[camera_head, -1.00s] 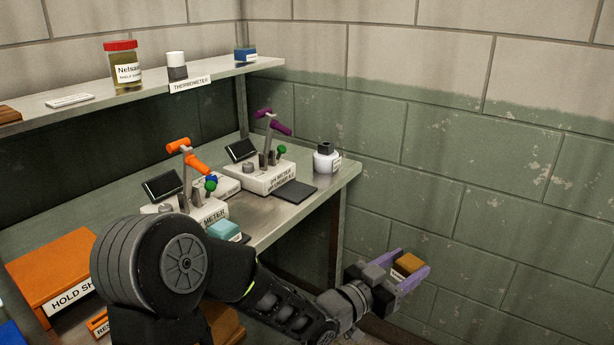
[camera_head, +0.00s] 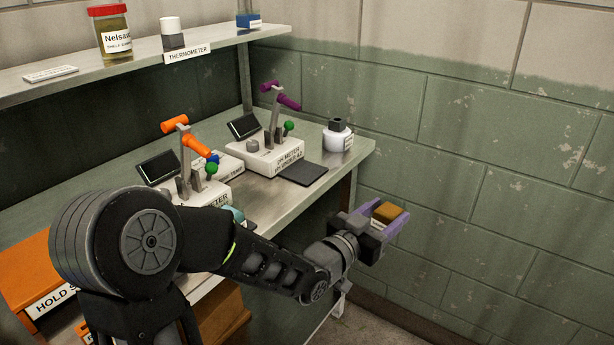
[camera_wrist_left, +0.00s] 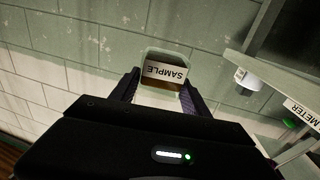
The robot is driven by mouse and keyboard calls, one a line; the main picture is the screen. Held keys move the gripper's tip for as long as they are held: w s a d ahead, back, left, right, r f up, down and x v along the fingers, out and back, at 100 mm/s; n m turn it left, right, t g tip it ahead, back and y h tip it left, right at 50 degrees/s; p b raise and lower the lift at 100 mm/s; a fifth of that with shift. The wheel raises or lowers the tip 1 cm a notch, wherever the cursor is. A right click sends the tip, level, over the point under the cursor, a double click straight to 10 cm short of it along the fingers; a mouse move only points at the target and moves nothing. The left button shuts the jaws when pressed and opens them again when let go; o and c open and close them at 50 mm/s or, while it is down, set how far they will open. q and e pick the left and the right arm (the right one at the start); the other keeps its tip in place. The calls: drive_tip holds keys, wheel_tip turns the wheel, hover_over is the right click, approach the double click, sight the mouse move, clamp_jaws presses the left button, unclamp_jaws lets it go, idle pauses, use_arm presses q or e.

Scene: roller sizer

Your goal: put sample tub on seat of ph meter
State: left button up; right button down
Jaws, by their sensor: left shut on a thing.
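My left gripper (camera_head: 378,222) is shut on the sample tub (camera_head: 388,212), which has an orange-brown top in the head view. The wrist view shows the tub (camera_wrist_left: 160,72) between the fingers with its SAMPLE label upside down. The gripper holds it in the air right of the bench, apart from it. The white pH meter (camera_head: 268,160), with a purple-handled lever, stands at the back right of the bench. A flat dark pad (camera_head: 302,173) lies at its front right. I cannot tell which part is the seat. My right gripper is not in view.
A similar meter with an orange lever (camera_head: 188,140) stands left, partly hidden by my arm. A white bottle (camera_head: 337,135) stands near the bench's right end. A shelf (camera_head: 120,72) runs above with a jar (camera_head: 112,32). The block wall is close on the right.

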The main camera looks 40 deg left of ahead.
use_arm(q)
drive_tip(key=s+a+r+n+y+b, duration=0.3)
drive_tip(key=s+a+y, duration=0.2)
drive_tip(key=a, duration=0.3)
drive_tip(key=s+a+r+n+g+y+b, duration=0.1)
drive_tip(key=s+a+r+n+y+b, duration=0.1)
drive_tip(key=s+a+y, duration=0.3)
drive_tip(key=s+a+r+n, duration=0.1)
drive_tip(key=a, duration=0.3)
drive_tip(key=shift+s+a+b, duration=0.2)
drive_tip(key=shift+s+b, duration=0.1)
drive_tip(key=shift+b, duration=0.1)
drive_tip(key=x, duration=1.7)
drive_tip(key=shift+w+f, duration=0.1)
drive_tip(key=shift+f, duration=0.15)
drive_tip(key=shift+w+a, duration=0.1)
drive_tip(key=shift+w, duration=0.1)
drive_tip(key=shift+w+a+f+b, duration=0.15)
drive_tip(key=shift+f+b, duration=0.35)
drive_tip(key=shift+f, duration=1.3)
